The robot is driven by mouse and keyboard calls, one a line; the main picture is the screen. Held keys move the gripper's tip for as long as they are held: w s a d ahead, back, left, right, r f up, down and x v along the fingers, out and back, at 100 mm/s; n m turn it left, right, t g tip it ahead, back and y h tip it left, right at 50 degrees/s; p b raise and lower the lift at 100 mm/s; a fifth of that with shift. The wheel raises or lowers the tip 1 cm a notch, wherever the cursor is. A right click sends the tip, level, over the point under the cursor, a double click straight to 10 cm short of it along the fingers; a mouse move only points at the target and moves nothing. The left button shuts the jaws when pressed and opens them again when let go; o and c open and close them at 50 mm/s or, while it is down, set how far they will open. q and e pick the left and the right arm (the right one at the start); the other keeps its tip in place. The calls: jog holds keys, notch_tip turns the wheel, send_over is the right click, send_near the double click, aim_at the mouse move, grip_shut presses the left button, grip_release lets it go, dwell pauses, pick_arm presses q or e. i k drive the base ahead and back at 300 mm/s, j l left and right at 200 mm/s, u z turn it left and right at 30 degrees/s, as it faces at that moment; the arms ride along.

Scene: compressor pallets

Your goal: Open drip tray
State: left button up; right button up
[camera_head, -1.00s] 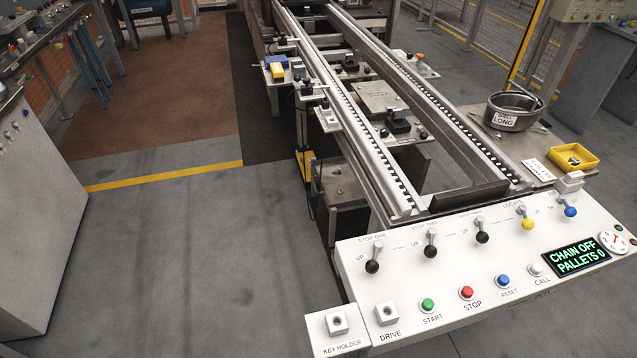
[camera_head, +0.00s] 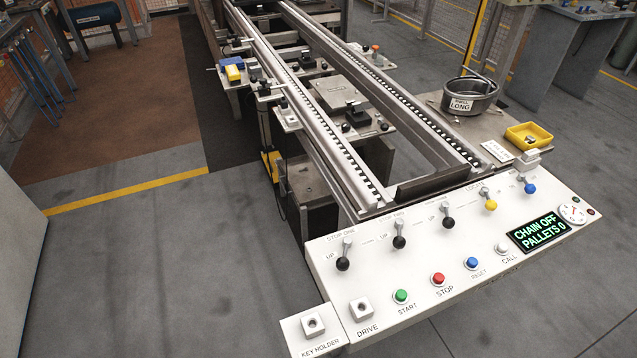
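I cannot pick out a drip tray for certain in the head view. The twin-rail chain conveyor (camera_head: 352,150) runs away from me, with a dark crossbar (camera_head: 431,185) between its rails at the near end. Below its left rail is a dark metal block (camera_head: 312,186). Neither of my grippers is in view.
A white control panel (camera_head: 400,285) with levers and buttons stands at the near end; its display (camera_head: 538,231) reads "CHAIN OFF PALLETS 0". On the right shelf are a round metal pan (camera_head: 468,97) labelled "LONG" and a yellow bin (camera_head: 529,136). The left floor (camera_head: 150,260) is clear.

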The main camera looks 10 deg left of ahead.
aim_at(297, 182)
jog(key=i+j+z, duration=0.25)
jog(key=j+z, duration=0.25)
jog(key=i+j+z, duration=0.25)
jog(key=j, duration=0.15)
jog(key=j+z, duration=0.25)
jog(key=j, duration=0.1)
